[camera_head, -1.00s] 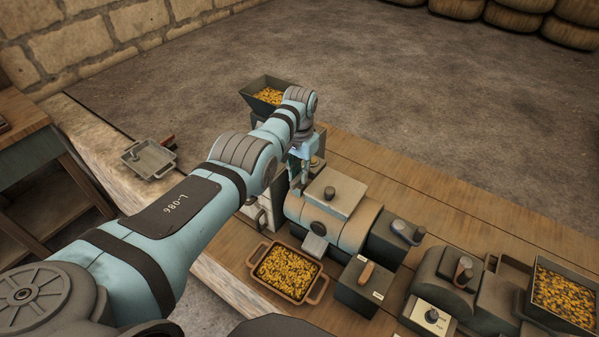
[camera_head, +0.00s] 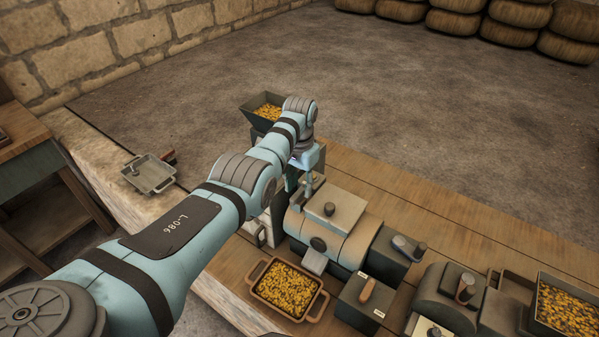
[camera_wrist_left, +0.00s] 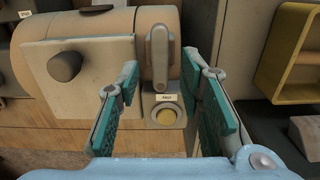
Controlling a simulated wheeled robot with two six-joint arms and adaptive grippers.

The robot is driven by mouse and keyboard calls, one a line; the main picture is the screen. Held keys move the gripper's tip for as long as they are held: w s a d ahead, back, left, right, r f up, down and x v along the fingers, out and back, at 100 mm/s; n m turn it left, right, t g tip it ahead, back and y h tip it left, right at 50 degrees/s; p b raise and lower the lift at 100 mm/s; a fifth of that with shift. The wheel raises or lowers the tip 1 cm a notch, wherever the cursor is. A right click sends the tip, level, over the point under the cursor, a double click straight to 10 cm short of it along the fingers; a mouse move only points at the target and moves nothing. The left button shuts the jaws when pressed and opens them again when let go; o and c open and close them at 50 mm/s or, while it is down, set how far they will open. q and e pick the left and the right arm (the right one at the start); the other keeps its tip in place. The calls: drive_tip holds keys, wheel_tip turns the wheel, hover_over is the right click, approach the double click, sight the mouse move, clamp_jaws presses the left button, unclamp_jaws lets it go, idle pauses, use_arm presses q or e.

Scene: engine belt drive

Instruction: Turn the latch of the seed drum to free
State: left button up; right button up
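The seed drum (camera_head: 352,238) is a rounded beige cylinder on the bench, with a square hatch and round knob on top. It fills the upper left of the left wrist view (camera_wrist_left: 98,22). Its latch (camera_wrist_left: 159,60) seems to be the grey lever at the drum's end, upright in that view. Under it is a small label, too small to read surely, above a round yellowish disc (camera_wrist_left: 166,116). My left gripper (camera_wrist_left: 162,78) is open, teal pads apart, the lever appearing between its fingertips; contact cannot be told. In the head view the gripper (camera_head: 308,186) is at the drum's far-left end.
A handled tray of yellow grain (camera_head: 287,288) sits in front of the drum. A grain hopper (camera_head: 264,110) stands behind my wrist. The bench's back right is clear.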

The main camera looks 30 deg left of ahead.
sight(299, 191)
use_arm(q)
wheel_tip(299, 191, up, 10)
drive_tip(key=shift+a, duration=0.1)
idle(0.4)
